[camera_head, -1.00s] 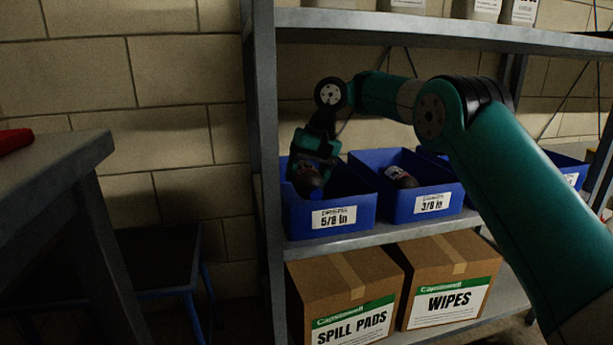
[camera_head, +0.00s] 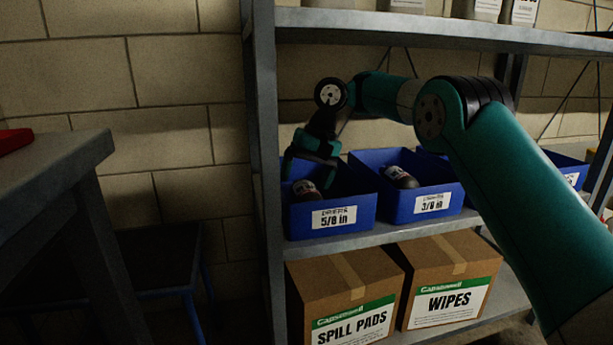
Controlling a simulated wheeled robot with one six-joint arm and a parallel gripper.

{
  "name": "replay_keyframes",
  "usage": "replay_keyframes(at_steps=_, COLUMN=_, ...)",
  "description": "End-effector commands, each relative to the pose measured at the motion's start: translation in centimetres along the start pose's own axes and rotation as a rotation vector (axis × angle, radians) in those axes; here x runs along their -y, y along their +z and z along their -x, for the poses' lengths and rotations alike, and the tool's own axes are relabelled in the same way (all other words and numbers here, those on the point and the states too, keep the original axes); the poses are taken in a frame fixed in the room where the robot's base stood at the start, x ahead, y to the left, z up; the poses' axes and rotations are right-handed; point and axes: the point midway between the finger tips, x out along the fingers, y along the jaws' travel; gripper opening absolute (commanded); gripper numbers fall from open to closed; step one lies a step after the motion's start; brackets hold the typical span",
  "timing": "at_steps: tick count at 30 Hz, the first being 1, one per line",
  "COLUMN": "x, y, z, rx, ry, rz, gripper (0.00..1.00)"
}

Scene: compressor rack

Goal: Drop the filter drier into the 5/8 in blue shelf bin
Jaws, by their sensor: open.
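The filter drier (camera_head: 305,189), dark with a pale and red label, lies inside the 5/8 in blue shelf bin (camera_head: 296,217) on the middle shelf. Its lower part is hidden by the bin's front wall. My gripper (camera_head: 307,165) is open just above the drier, over the left part of the bin, and looks apart from it. The gap between its fingertips and the drier is small and hard to judge.
The 3/8 in blue bin (camera_head: 404,208) stands to the right with another drier (camera_head: 401,177) in it. A rack post (camera_head: 263,140) rises close on the left, and an upper shelf (camera_head: 420,28) runs overhead. Cardboard boxes (camera_head: 300,288) sit below. A workbench (camera_head: 60,150) stands at left.

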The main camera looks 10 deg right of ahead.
Motion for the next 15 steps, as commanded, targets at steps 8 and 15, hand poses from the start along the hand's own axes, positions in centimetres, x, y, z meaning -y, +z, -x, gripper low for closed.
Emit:
replay_keyframes(at_steps=8, x=-0.9, y=-0.1, z=4.2, rx=0.001, ry=0.001, rz=-0.008, gripper=0.90)
replay_keyframes(at_steps=15, x=-6.8, y=0.0, z=6.0, rx=0.000, ry=0.000, rz=-0.006, gripper=0.90)
